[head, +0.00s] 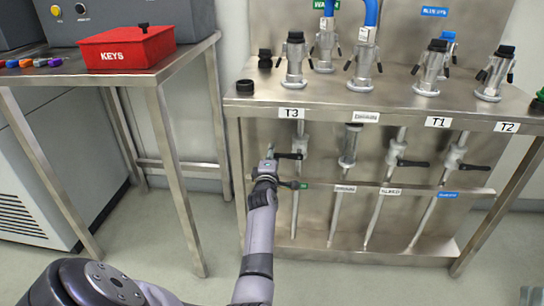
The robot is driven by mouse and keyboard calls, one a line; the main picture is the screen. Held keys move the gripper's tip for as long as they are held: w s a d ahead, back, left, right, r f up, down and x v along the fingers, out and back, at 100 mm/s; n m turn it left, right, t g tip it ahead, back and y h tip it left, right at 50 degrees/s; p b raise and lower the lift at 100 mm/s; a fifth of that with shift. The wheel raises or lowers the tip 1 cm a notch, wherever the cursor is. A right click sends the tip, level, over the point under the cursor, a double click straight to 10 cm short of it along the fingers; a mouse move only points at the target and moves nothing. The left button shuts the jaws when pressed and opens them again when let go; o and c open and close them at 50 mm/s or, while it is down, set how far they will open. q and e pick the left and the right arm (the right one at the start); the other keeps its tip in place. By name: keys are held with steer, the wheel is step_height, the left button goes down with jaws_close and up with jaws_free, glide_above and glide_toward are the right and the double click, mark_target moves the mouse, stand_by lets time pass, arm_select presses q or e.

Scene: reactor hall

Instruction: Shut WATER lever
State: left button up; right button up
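The valve stand holds several vertical pipes under its top shelf. On the leftmost pipe, under the T3 tag, a black lever (288,156) sticks out roughly level to the left of its valve. A small green label (303,186), too small to read, is on the rail below it and matches the green of the cropped WATER sign (325,4) above. My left gripper (268,166) is just left of and below this lever, close to its free end. I cannot tell whether they touch or whether the fingers are open. My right gripper is not in view.
Two more black levers, under T1 (412,163) and T2 (476,168), point right. A steel lower rail (470,193) crosses in front of the pipes. A steel table at left carries a red KEYS box (127,47). Clear floor lies between table and stand.

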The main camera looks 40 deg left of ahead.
arm_select(q)
step_height(320, 180, up, 10)
steer(key=shift+f, duration=0.2)
